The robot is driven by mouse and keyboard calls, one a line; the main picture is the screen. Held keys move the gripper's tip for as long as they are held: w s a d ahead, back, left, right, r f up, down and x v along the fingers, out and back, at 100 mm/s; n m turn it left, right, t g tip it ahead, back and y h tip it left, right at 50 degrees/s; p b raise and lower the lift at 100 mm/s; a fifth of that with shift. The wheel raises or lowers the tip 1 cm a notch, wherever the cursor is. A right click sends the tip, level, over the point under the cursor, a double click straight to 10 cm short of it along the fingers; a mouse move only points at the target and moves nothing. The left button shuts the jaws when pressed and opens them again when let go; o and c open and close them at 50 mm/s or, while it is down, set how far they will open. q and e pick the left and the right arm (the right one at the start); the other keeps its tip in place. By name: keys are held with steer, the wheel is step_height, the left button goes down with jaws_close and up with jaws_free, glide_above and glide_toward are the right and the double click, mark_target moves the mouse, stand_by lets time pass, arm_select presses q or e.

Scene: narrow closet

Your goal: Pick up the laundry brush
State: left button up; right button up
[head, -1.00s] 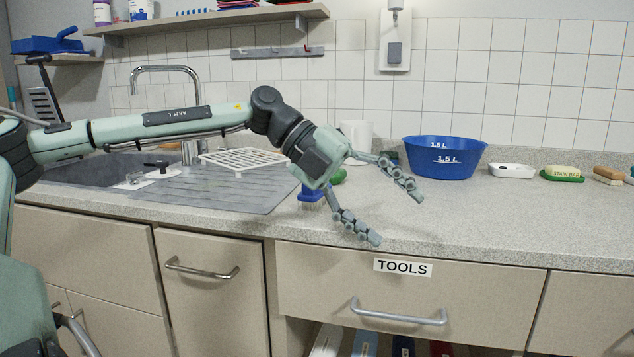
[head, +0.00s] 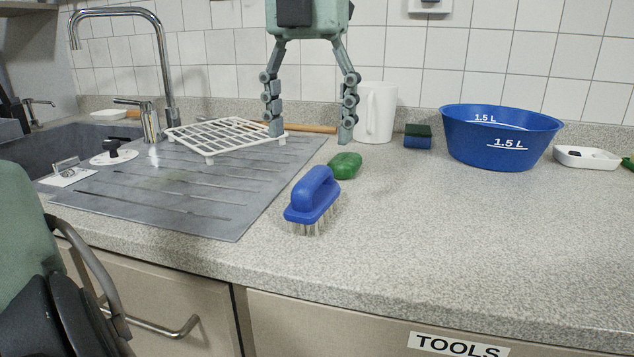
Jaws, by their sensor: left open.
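A blue brush (head: 313,195) with a raised loop handle and pale bristles stands bristles down on the grey speckled counter, just right of the ribbed drainer mat. It is the brush in view now. My left gripper (head: 309,133) hangs from the top of the head view with its fingers pointing down, wide apart and empty. It is above and apparently behind the brush, not touching it. My right gripper is not in view.
A green lump (head: 345,166) lies close behind the brush. Behind are a white jug (head: 375,113), a sponge (head: 418,136), a blue basin (head: 500,140) and a white dish (head: 587,157). A white rack (head: 222,136) stands left. The counter right of the brush is clear.

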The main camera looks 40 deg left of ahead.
mark_target(314, 172)
arm_select(q)
steer(key=shift+f, duration=0.25)
steer(key=f, duration=0.6)
steer(key=shift+d+f, duration=0.2)
steer(key=shift+d, duration=0.2)
steer(key=shift+f, duration=0.25)
steer(key=shift+w+f, duration=0.1)
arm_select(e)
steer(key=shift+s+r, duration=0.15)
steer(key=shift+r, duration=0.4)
arm_select(q)
steer(key=c, duration=1.3)
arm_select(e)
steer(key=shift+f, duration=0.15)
